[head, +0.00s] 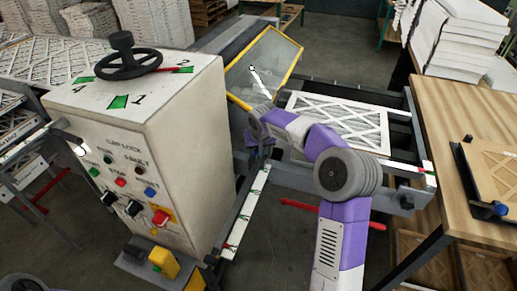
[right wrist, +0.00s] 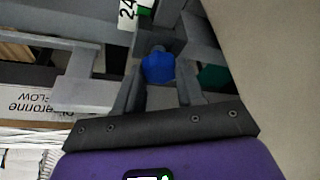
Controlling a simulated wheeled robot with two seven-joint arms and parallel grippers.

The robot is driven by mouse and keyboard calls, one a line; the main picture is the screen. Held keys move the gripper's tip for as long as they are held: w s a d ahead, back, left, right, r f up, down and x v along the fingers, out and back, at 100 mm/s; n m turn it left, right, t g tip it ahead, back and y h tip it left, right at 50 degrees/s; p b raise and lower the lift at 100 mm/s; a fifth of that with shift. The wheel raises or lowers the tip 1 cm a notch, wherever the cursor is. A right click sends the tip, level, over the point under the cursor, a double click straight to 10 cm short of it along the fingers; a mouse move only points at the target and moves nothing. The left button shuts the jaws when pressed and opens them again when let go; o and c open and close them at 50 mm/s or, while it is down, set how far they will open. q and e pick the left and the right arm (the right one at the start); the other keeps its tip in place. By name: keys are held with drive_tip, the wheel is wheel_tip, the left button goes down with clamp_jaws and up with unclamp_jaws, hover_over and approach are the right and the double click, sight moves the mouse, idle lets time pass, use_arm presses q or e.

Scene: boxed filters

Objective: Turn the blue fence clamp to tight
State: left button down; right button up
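The blue fence clamp knob (right wrist: 158,67) shows in the right wrist view, on a grey metal bracket. My right gripper (right wrist: 157,84) is open, with one dark finger on each side of the knob and visible space between the fingers. I cannot tell whether either finger touches the knob. In the head view my right gripper (head: 260,150) is beside the machine's right side, above the end of a white scale strip (head: 246,212). The clamp cannot be made out there, behind the gripper and arm. My left gripper is not in view.
A cream control cabinet (head: 140,165) with a black handwheel (head: 122,62) stands close to the gripper's left. A yellow-framed clear guard (head: 265,65) and a white pleated filter (head: 340,122) lie behind. A wooden table (head: 470,110) is at right.

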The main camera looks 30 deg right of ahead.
drive_tip(key=o, duration=0.5)
drive_tip(key=shift+c, duration=0.2)
drive_tip(key=p+v, duration=0.1)
drive_tip(key=v, duration=0.6)
drive_tip(key=shift+r, duration=0.25)
drive_tip(key=shift+s, duration=0.1)
